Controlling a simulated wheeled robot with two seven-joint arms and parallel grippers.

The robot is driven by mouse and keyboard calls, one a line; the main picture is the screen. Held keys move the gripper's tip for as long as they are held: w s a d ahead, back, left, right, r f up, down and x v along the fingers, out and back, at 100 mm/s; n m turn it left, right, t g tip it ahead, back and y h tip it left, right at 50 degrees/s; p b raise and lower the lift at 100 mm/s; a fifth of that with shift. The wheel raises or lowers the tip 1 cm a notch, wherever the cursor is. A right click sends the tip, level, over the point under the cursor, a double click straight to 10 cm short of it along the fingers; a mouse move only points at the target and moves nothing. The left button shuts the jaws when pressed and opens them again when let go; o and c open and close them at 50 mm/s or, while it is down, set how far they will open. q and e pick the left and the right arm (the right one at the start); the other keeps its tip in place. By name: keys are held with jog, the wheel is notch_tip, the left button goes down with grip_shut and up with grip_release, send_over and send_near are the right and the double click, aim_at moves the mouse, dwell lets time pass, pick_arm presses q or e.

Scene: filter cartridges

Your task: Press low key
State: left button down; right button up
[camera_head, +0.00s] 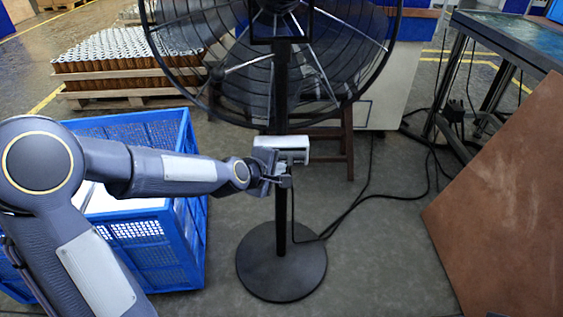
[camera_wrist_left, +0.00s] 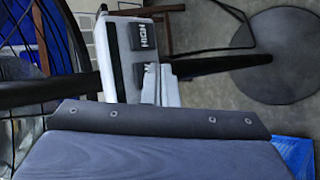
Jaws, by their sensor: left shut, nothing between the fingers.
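A large black floor fan has a white control box (camera_head: 290,150) on its pole (camera_head: 281,222). My left gripper (camera_head: 283,181) is at the lower front of this box, with its fingers together and nothing held. In the left wrist view, the box (camera_wrist_left: 107,62) shows on its side, with a dark key marked HIGH (camera_wrist_left: 144,37). Beside that is another dark key (camera_wrist_left: 138,74), its label mostly hidden behind the pale fingertips (camera_wrist_left: 160,84). I cannot read a LOW label. Whether the fingertips touch a key cannot be told. My right gripper is out of view.
A blue crate (camera_head: 190,215) stands left of the fan, under my left arm. The round fan base (camera_head: 281,265) is on the floor, with black cables (camera_head: 372,200) to its right. A brown board (camera_head: 510,205) leans at right. Pallets of cartridges (camera_head: 115,62) stand behind.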

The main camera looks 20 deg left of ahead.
pick_arm(q)
jog(key=shift+w+a, duration=0.15)
jog(key=shift+w, duration=0.2)
dwell(0.6)
jog(key=shift+s, duration=0.1)
jog(key=shift+s+d, duration=0.25)
jog(key=shift+s, duration=0.4)
jog(key=shift+s, duration=0.1)
jog(key=shift+s+d, duration=0.25)
jog(key=shift+s, duration=0.5)
jog(key=shift+s+d, duration=0.2)
jog(key=shift+s, duration=0.6)
jog(key=shift+s+d, duration=0.25)
jog(key=shift+s, duration=0.5)
jog(key=s+a+r+m+g, duration=0.1)
jog(key=s+a+m+g, duration=0.2)
jog(key=s+m, duration=0.7)
jog(key=s+a+r+m+g, duration=0.1)
jog(key=s+a+m+g, duration=0.2)
jog(key=s, duration=1.2)
notch_tip(320, 180, up, 33)
jog(key=m+p, duration=0.1)
jog(key=p, duration=3.2)
jog(key=shift+s+d+r+t, duration=0.15)
jog(key=shift+s+d+t, duration=0.05)
jog(key=shift+s+t, duration=0.15)
